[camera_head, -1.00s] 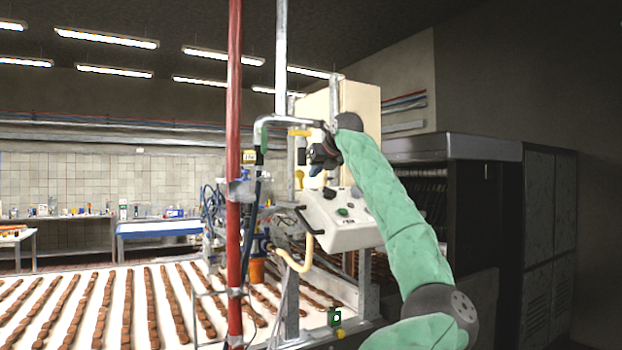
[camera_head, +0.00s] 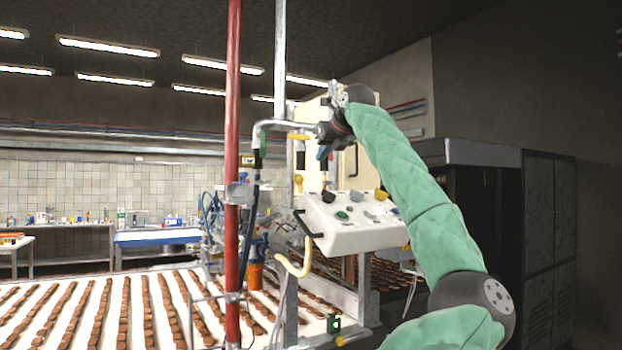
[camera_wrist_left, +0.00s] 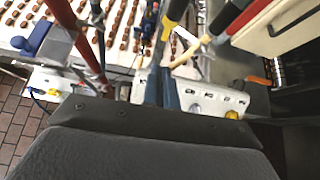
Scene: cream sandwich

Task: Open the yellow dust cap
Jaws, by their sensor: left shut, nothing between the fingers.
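A small yellow cap-like part (camera_head: 298,183) hangs beneath a dark fitting, left of the white control panel; I cannot tell if it is the dust cap. A yellow piece (camera_head: 298,136) sits above it, by the grey pipe. My left gripper (camera_head: 325,155) points down above the panel, right of the yellow part and apart from it. Its blue fingers (camera_wrist_left: 162,88) are together in the left wrist view, with nothing seen between them. A yellow knob (camera_wrist_left: 231,115) shows right of them there. My right gripper is in neither view.
The white control panel (camera_head: 350,236) with knobs stands below the gripper. A red pipe (camera_head: 233,200) and a grey pipe (camera_head: 280,60) rise at its left. A cream cabinet (camera_head: 312,115) is behind. A belt (camera_head: 110,275) carries rows of brown biscuits.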

